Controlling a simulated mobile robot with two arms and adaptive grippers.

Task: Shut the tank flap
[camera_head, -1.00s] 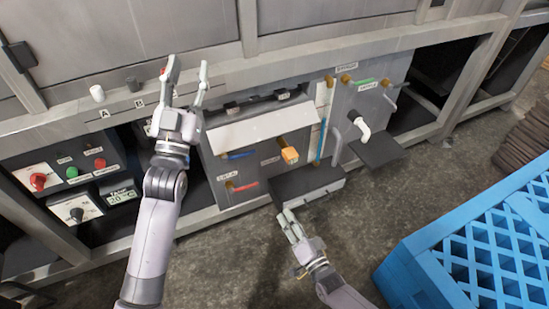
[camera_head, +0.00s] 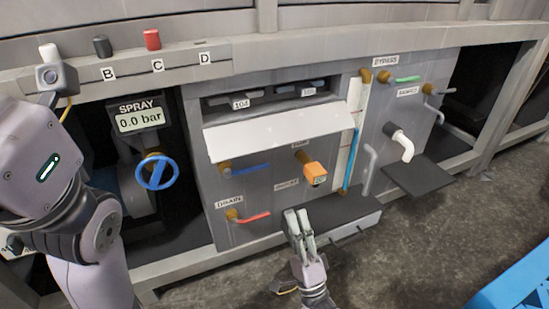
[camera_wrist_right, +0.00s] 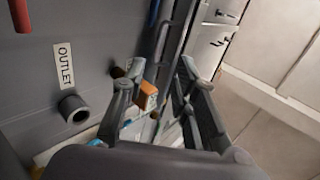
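The tank flap (camera_head: 280,130) is a pale panel on the grey tank front in the head view. It tilts outward below a dark slot (camera_head: 272,95), so it stands open. My right gripper (camera_head: 298,218) is below and in front of it, near the tank's low dark ledge, apart from the flap. In the wrist view the two fingers of the right gripper (camera_wrist_right: 152,88) are apart, and an orange valve knob (camera_wrist_right: 148,95) shows beyond them. My left arm fills the left of the head view; its fingers are not visible.
The orange knob (camera_head: 316,173), a red drain lever (camera_head: 253,217) and a blue lever (camera_head: 250,168) stick out under the flap. A white spout (camera_head: 403,146) is to the right. A blue crate (camera_head: 515,285) stands at the lower right. The floor between is clear.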

